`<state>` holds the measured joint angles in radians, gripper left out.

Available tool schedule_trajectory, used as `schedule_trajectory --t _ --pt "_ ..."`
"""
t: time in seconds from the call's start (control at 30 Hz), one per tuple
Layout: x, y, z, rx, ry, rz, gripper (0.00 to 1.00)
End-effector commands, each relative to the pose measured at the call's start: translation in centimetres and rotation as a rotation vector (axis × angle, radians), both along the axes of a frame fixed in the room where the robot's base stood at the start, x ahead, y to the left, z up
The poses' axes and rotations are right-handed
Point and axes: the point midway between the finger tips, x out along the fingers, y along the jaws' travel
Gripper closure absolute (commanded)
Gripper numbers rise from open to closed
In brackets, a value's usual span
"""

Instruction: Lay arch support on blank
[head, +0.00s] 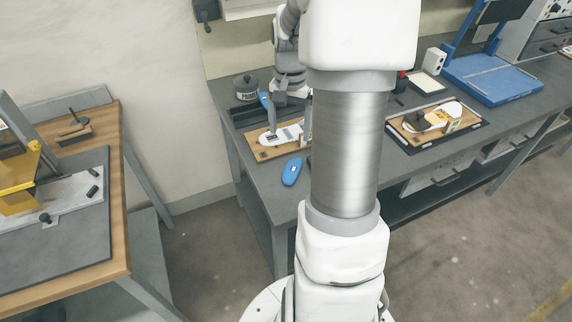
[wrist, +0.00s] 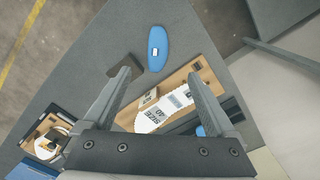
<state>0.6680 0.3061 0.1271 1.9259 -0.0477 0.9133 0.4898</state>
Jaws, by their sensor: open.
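A blue oval pad (head: 291,171) with a small white label, which looks like the arch support, lies on the grey bench near its front edge. It also shows beyond my fingertips in the wrist view (wrist: 158,48). The white insole blank (head: 288,134) lies on a wooden board (head: 268,153) just behind the pad. In the wrist view, the blank (wrist: 172,105) carries size print and a dark striped patch. My gripper (wrist: 162,75) is open, empty and above the board, with its fingers on either side of the blank in the wrist view.
A dark tray (head: 243,111) with a blue item (head: 264,99) and a dark pot (head: 246,88) stand behind the board. A second board (head: 408,135) with another insole lies to the right, near a blue stand (head: 490,77). My arm hides the bench's middle.

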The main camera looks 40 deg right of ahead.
Motion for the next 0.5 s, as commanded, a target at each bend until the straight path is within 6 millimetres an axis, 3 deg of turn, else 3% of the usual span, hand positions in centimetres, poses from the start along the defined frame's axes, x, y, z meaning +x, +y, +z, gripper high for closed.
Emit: schedule_trajectory --t 0.03,0.3,0.5 --pt "-0.1 0.0 -1.5 0.004 0.005 0.000 0.09" --pt "-0.1 0.0 -6.9 0.001 0.003 0.001 0.09" --pt "0.0 0.0 -8.6 0.001 0.001 0.001 0.09"
